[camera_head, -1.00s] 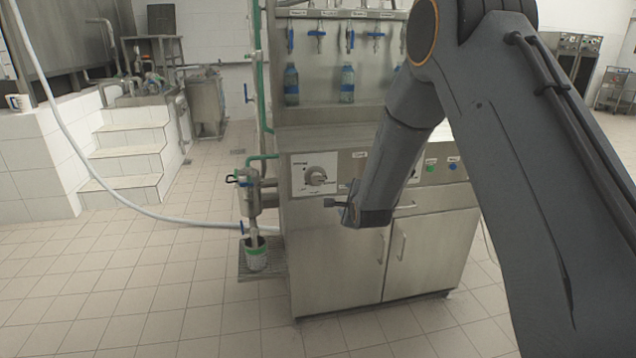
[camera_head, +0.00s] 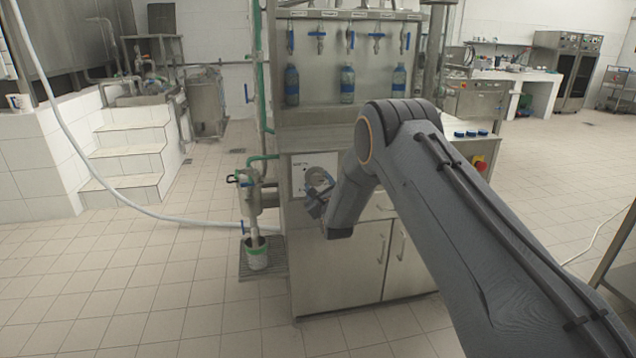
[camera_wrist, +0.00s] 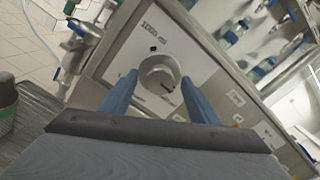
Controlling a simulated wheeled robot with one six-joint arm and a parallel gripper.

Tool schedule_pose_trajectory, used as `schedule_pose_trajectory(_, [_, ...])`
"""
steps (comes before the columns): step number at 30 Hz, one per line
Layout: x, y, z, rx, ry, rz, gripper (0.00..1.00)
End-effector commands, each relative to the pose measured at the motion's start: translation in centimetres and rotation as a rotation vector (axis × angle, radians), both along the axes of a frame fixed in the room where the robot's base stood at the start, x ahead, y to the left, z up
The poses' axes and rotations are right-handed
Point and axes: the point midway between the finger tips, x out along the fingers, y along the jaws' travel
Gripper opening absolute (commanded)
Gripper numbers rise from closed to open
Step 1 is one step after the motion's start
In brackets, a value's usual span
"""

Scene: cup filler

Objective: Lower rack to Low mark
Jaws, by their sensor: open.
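A round grey knob (camera_wrist: 158,73) sits on a white panel (camera_wrist: 131,47) on the steel machine's front. The panel's print is too blurred to read in the wrist view. My gripper (camera_wrist: 160,77) is open, with one blue-grey finger on each side of the knob in the picture. I cannot tell whether the fingers touch it. In the head view my gripper (camera_head: 316,198) is in front of the same panel (camera_head: 300,177) and hides part of the knob.
A filling pipe (camera_head: 252,205) comes down to the cup. Several blue bottles (camera_head: 347,84) stand on the upper shelf under small valves. A red button (camera_head: 480,164) is on the machine's right. A white hose (camera_head: 130,207) runs across the left floor. The front floor is open.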

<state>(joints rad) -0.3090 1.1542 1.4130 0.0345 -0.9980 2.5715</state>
Motion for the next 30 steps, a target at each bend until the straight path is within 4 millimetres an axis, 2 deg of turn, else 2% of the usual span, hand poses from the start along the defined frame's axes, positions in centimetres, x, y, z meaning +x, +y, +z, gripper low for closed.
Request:
schedule_pose_trajectory(6, [1.19,0.33,-0.02,-0.001,0.001,-0.001,0.55])
schedule_pose_trajectory(14, [1.28,0.35,-0.02,-0.001,0.001,0.000,0.55])
schedule_pose_trajectory(21, [1.26,0.35,-0.02,-0.001,0.001,0.000,0.17])
schedule_pose_trajectory(30, [1.26,0.37,-0.08,-0.028,-0.007,0.000,0.15])
